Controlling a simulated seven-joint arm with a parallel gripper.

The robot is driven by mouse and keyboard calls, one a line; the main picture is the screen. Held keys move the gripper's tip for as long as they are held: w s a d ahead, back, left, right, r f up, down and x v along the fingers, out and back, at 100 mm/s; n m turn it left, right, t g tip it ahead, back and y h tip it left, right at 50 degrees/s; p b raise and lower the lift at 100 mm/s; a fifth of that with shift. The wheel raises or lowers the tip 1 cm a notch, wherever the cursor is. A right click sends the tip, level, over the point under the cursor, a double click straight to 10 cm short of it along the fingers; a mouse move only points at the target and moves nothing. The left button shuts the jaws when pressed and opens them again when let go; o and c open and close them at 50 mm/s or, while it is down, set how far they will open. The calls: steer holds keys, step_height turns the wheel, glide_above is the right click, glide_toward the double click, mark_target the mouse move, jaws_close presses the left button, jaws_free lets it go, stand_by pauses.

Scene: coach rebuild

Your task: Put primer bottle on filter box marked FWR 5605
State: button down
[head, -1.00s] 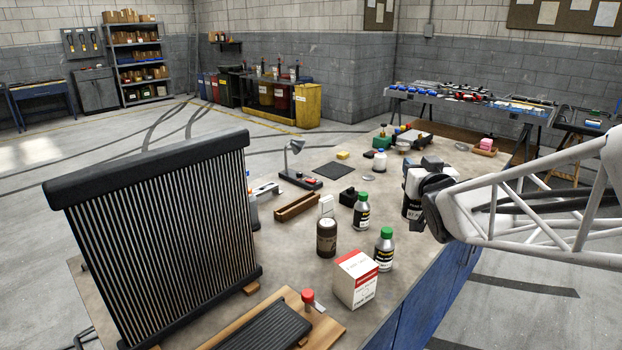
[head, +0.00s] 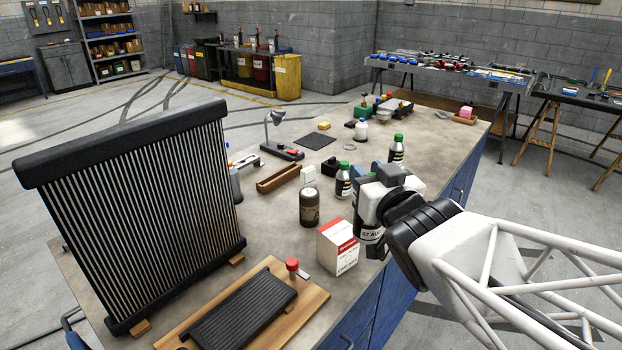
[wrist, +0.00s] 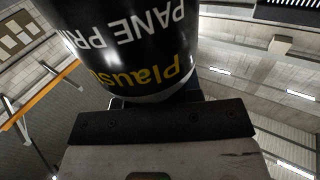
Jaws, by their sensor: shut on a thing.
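In the wrist view the bottle (wrist: 130,45) fills the upper middle, with upside-down lettering reading "PANE PRI" and yellow "Plaus".
Another green-capped bottle (head: 397,150) stands behind my gripper. A large finned radiator (head: 130,210) is at left. A wooden board (head: 245,305) with a black ribbed panel lies in front.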

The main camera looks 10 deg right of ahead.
steer(key=shift+s+a+f+y, duration=0.15)
steer(key=shift+s+a, duration=0.1)
steer(key=shift+s, duration=0.25)
steer(key=shift+s+a+f+y, duration=0.15)
steer(key=shift+s+a, duration=0.05)
steer(key=shift+s, duration=0.3)
steer(key=shift+f, duration=2.4)
steer(key=shift+w, duration=0.1)
steer(key=d+f+x, duration=0.1)
steer(key=d+x, duration=0.1)
steer(key=x, duration=1.3)
steer(key=shift+w+f, duration=0.3)
steer(key=shift+w, duration=0.35)
steer(key=shift+d, duration=0.1)
steer(key=shift+f, duration=1.95)
